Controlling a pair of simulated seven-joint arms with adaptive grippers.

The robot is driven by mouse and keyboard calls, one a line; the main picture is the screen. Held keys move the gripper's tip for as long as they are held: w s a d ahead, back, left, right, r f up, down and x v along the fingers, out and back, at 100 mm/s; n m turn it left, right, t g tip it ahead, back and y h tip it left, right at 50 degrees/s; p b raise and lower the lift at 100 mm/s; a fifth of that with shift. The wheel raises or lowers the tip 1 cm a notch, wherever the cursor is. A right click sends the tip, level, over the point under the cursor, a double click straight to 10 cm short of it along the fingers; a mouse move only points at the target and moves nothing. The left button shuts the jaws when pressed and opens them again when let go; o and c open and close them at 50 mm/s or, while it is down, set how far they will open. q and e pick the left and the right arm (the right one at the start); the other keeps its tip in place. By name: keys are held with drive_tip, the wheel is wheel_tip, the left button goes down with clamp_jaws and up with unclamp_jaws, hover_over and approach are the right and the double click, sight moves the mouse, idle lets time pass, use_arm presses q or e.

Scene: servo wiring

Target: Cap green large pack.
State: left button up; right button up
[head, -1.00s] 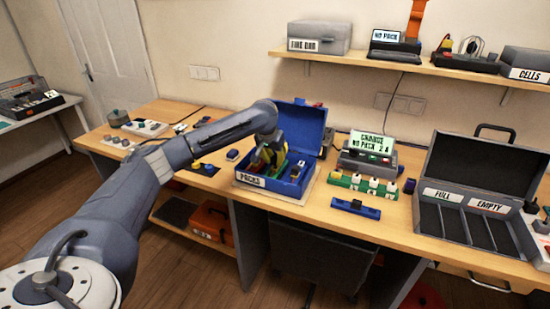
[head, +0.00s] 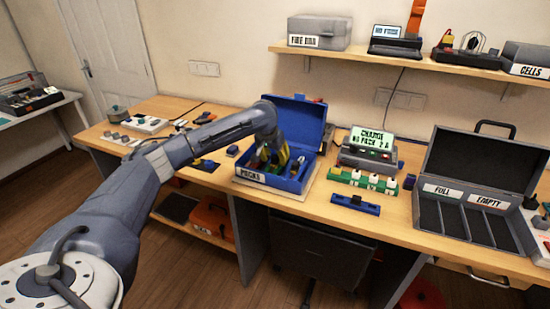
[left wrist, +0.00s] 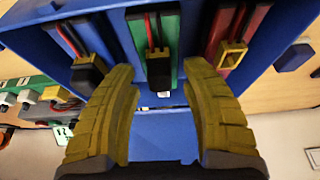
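The green pack (left wrist: 173,30) lies in the middle of the open blue box (left wrist: 278,35), with red and dark leads to a black end piece (left wrist: 159,70). In the head view the left gripper (head: 274,158) reaches down into the box. I see no right gripper.
A green strip (head: 365,182) with white pieces stands before the charger (head: 367,158), whose screen mentions no pack. A blue holder (head: 355,204) lies in front. An open dark case (head: 429,216) marked full and empty stands right. The box's raised lid (head: 301,122) is behind my gripper.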

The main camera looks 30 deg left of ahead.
use_arm(q)
drive_tip(key=shift+r, duration=0.1)
drive_tip(key=v, duration=1.1)
drive_tip(key=shift+s+r, duration=0.25)
drive_tip(key=shift+r, duration=0.1)
